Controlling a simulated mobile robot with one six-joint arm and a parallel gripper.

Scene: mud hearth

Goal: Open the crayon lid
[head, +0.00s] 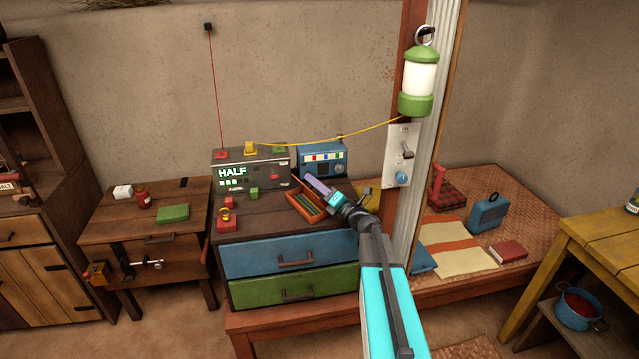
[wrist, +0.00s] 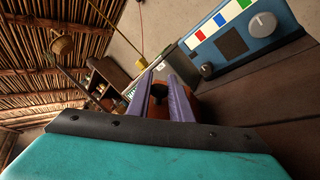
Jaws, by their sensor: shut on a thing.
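An orange crayon box (head: 304,208) sits on the brown top of the drawer chest, with dark greenish contents showing inside. My gripper (head: 312,181) reaches over its back right side, its purple fingers pointing up and left. In the wrist view my gripper (wrist: 158,80) has its two fingers closed on a small dark knob (wrist: 159,91). Orange surface (wrist: 158,113) shows behind the knob, between the fingers. The knob appears to belong to the lid. My fingers hide much of the lid, so its exact angle is unclear.
A grey box reading HALF (head: 252,176) and a blue radio (head: 325,160) stand behind the crayon box. A wooden post with a switch plate (head: 400,158) rises close right of my arm.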

